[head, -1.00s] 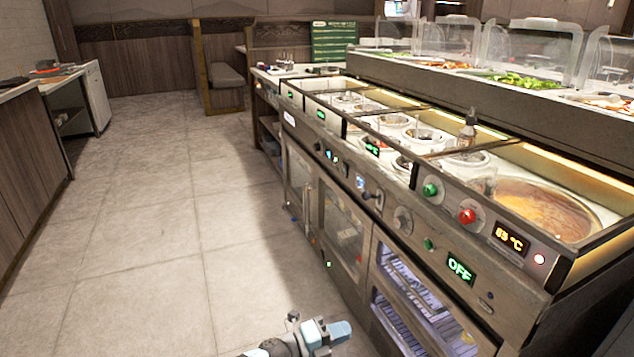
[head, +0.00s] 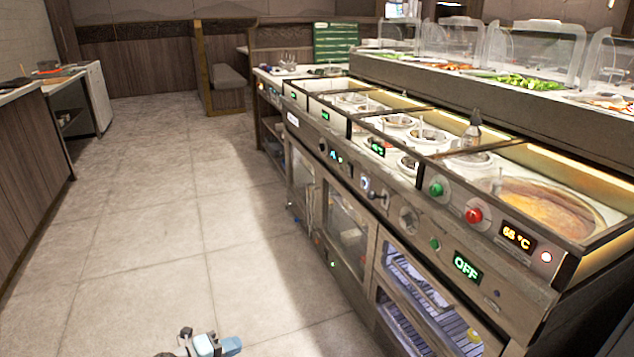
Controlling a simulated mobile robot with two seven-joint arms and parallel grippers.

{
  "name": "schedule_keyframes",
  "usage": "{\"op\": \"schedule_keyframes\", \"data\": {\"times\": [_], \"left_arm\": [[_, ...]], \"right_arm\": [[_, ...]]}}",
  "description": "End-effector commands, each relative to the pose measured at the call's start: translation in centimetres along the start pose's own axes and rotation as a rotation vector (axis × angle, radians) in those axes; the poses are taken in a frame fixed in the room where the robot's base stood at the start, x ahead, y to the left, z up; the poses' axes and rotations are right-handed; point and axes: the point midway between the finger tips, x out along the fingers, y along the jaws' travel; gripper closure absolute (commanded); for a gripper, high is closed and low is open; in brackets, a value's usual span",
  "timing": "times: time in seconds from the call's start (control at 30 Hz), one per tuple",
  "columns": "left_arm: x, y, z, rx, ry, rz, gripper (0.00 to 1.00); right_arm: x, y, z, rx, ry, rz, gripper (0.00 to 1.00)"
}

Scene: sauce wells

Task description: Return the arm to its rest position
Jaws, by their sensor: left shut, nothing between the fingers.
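My left gripper (head: 230,346) shows at the bottom edge of the head view, low over the tiled floor. Its light blue tip points right and it is shut and empty. Most of my left arm is below the frame. It is well apart from the steel counter (head: 408,222) on the right, with bare floor between. My right gripper is not in view.
The counter holds sauce wells, a bottle (head: 471,130) and a large pan of orange-brown sauce (head: 545,203). Glass guards and food trays stand behind. A wooden cabinet (head: 32,165) lines the left. The tiled floor (head: 150,225) between is clear.

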Motion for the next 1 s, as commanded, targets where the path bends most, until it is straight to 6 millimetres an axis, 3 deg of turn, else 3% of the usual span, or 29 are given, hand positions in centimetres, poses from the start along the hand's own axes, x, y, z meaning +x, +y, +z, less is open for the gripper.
{"op": "schedule_keyframes", "data": {"times": [0.27, 0.5, 0.9, 0.97, 1.0], "left_arm": [[-2.3, -4.3, -8.7, -0.416, -0.063, -0.159, 1.00], [-8.2, -11.0, -16.9, -0.949, -0.105, -0.284, 1.00], [-16.9, -19.4, -24.3, -1.492, -0.088, -0.329, 1.00], [-17.7, -20.4, -25.0, -1.549, -0.081, -0.336, 1.00], [-17.0, -20.7, -24.8, -1.562, -0.076, -0.365, 1.00]], "right_arm": [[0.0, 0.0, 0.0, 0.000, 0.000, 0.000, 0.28], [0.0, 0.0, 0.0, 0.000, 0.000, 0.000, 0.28], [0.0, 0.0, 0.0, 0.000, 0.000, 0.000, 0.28], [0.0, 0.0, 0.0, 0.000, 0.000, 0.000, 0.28], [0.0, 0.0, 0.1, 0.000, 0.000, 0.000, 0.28]]}}
